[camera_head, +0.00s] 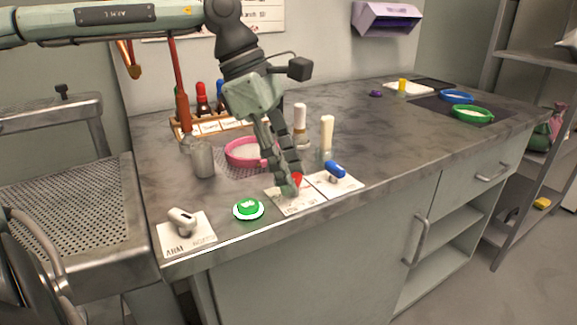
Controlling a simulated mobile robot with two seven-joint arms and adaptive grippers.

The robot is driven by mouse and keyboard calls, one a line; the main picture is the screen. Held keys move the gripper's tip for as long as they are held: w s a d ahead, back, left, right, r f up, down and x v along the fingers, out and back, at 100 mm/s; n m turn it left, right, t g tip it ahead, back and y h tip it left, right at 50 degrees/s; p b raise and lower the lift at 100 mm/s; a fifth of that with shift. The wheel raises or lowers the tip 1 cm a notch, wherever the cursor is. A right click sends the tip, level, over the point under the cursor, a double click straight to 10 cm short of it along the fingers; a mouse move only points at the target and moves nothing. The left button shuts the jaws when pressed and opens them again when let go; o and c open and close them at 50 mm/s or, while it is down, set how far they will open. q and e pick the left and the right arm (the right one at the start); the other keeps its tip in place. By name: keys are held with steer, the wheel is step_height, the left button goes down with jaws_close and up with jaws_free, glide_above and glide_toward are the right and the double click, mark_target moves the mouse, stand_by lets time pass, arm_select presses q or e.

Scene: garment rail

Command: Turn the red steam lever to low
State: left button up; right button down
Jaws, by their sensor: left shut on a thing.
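The red lever (297,180) stands on a white labelled plate (296,207) near the front edge of the counter. Only a small part of the red shows, because my left gripper's fingers cover most of it. My left gripper (290,188) reaches down from above and is shut on the red lever. The lever's exact setting and the print on its plate are too small and too covered to read. My right gripper is not in view.
Just right of the red lever is a blue lever (335,169) on its own plate. To the left are a green button (248,209) and a white lever (182,220). Behind stand a pink-rimmed dish (240,150), a glass jar (203,160) and bottles. The counter's right middle is clear.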

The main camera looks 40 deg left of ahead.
arm_select(q)
steer(key=o, duration=1.2)
steer(key=shift+c, duration=0.2)
steer(key=v, duration=1.2)
steer(key=shift+s+f, duration=0.1)
